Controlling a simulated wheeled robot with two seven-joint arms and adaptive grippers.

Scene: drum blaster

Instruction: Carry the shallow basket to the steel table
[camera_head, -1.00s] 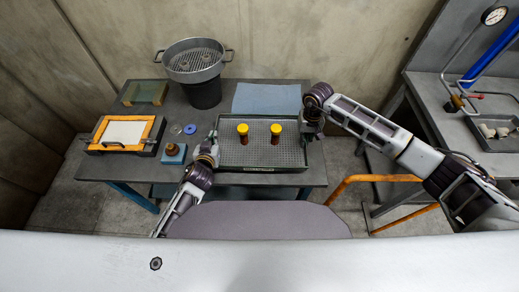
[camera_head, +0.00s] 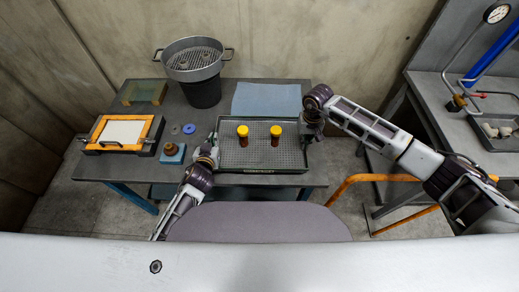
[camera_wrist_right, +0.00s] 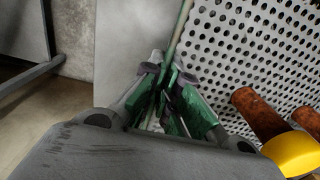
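The shallow basket (camera_head: 234,160) is a dark perforated tray with a green rim, at the front right of the grey table (camera_head: 110,168). Two brown bottles with yellow caps (camera_head: 242,131) (camera_head: 276,130) stand upright in it. My left gripper (camera_head: 211,152) is at the basket's left rim and looks shut on it; its fingertips are small here. My right gripper (camera_head: 308,136) is at the right rim. In the right wrist view, its green-padded fingers (camera_wrist_right: 172,105) are closed about the rim, beside the perforated floor (camera_wrist_right: 250,60). I cannot tell whether the basket is clear of the tabletop.
A sieve pot (camera_head: 195,62), an orange frame (camera_head: 125,132), a blue block (camera_head: 173,153) and a blue cloth (camera_head: 266,98) share the table. At right, a grey bench (camera_head: 435,88) holds a tray of pale lumps (camera_head: 495,132). An orange rail (camera_head: 375,179) stands between the two.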

